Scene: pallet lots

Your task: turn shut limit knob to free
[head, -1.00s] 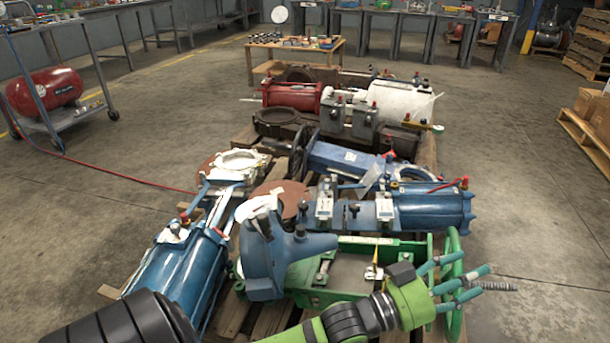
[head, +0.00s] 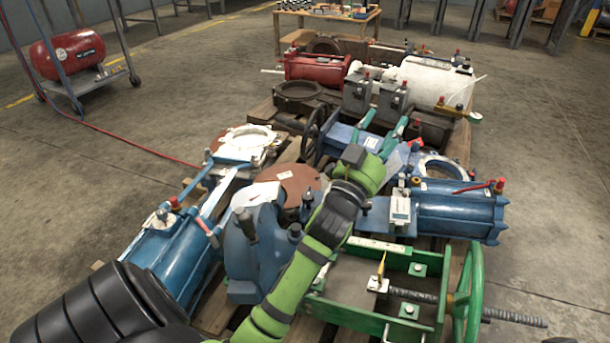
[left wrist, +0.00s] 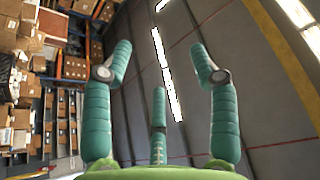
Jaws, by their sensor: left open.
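My left gripper (head: 392,130) is open, with its teal fingers spread over the middle of the pallet lot. In the left wrist view the fingers (left wrist: 160,85) are apart with nothing between them. No knob is clearly labelled as the shut limit knob. Black knobs stand on a blue bracket (head: 262,250), left of my forearm: one knob (head: 245,222) and a second knob (head: 295,232). A blue cylinder actuator (head: 455,213) with a red-handled fitting lies right of my gripper. My wrist hides part of the blue unit behind it. My right gripper is out of view.
A green frame (head: 345,312) with a green handwheel (head: 468,300) and threaded rod fills the front right. Another blue cylinder (head: 175,250) lies at the left. A red cylinder (head: 317,67) and a white cylinder (head: 432,80) lie behind. Concrete floor is open on both sides.

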